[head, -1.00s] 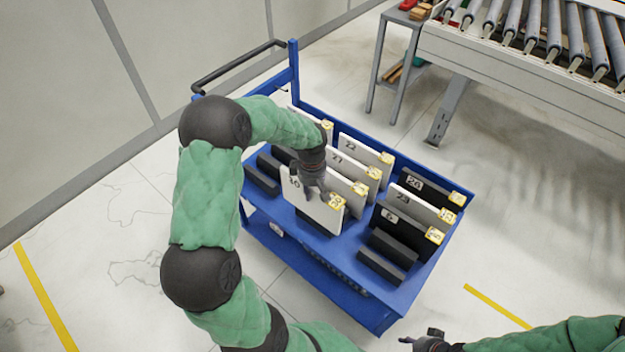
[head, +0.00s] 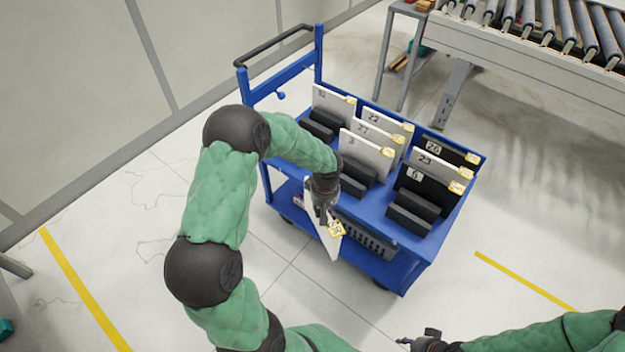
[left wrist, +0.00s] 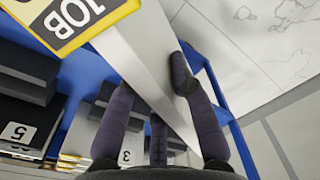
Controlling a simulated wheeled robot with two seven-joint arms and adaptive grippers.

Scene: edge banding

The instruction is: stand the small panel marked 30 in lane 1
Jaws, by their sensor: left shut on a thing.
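My left gripper (head: 326,208) is shut on the top edge of a small white panel (head: 329,244), the one marked 30 a second ago. The panel hangs tilted by the cart's near side, clear of its slots. Its yellow tag shows by the fingers. The left wrist view shows the panel (left wrist: 150,72) edge-on between the dark fingers, with a yellow JOB tag (left wrist: 72,22). The face number is turned out of sight now. My right gripper (head: 422,339) is at the bottom edge, away from the cart; its jaws are too small to judge. I cannot make out lane 1.
The blue cart (head: 375,213) holds several white and black panels upright between dark blocks. Its handle (head: 276,44) rises at the far left. A roller conveyor (head: 535,50) and a grey stand (head: 402,50) are behind it. Open floor lies in front and to the right.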

